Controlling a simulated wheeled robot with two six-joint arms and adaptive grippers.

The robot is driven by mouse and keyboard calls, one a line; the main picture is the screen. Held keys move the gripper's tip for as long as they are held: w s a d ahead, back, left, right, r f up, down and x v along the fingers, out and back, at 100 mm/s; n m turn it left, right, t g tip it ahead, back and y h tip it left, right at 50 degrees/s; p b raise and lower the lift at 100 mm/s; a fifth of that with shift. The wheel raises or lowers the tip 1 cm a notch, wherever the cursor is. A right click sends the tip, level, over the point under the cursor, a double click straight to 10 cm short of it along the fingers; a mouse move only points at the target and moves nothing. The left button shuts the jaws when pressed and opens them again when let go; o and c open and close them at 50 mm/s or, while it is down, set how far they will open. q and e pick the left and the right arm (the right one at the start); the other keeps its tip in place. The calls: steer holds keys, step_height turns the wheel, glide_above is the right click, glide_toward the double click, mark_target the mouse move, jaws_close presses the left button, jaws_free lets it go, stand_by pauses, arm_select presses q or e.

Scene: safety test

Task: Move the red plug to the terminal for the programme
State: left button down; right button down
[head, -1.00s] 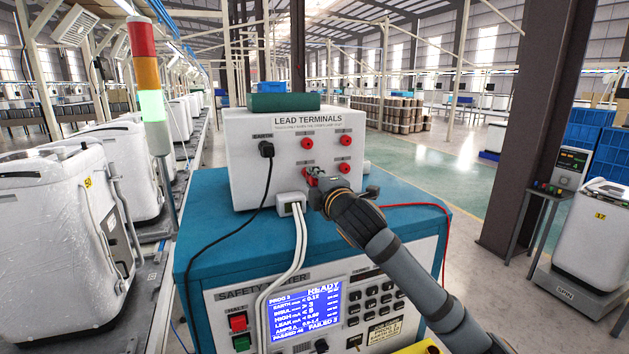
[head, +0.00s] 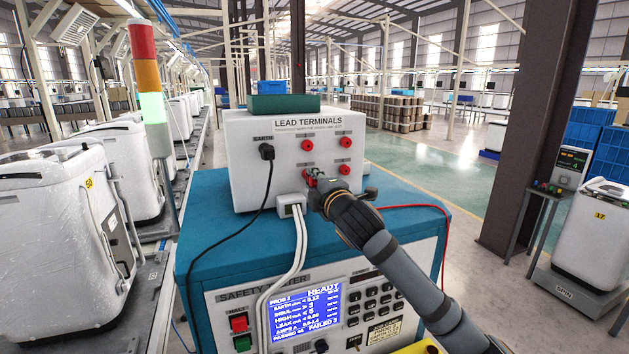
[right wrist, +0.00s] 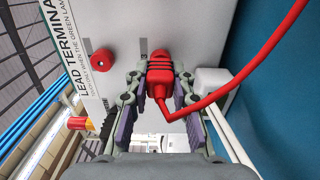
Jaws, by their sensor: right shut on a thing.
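The red plug (right wrist: 160,72) is between the fingers of my right gripper (head: 318,182), which is shut on it. Three red terminals show: upper left (head: 306,146), upper right (head: 345,142) and lower right (head: 344,168). A red lead (head: 412,205) runs from the plug over the right of the cabinet. My left gripper is out of view.
A black earth plug (head: 267,151) with a black cable is at the box's left. A white connector (head: 291,204) with white cables stands left of my gripper. The tester display (head: 304,310) reads READY. The tower's green lamp (head: 152,106) is lit.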

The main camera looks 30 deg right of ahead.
steer(key=shift+w+p, duration=0.3)
steer(key=shift+w, duration=0.05)
steer(key=c, duration=1.1)
jaws_free()
steer(key=shift+o, duration=0.2)
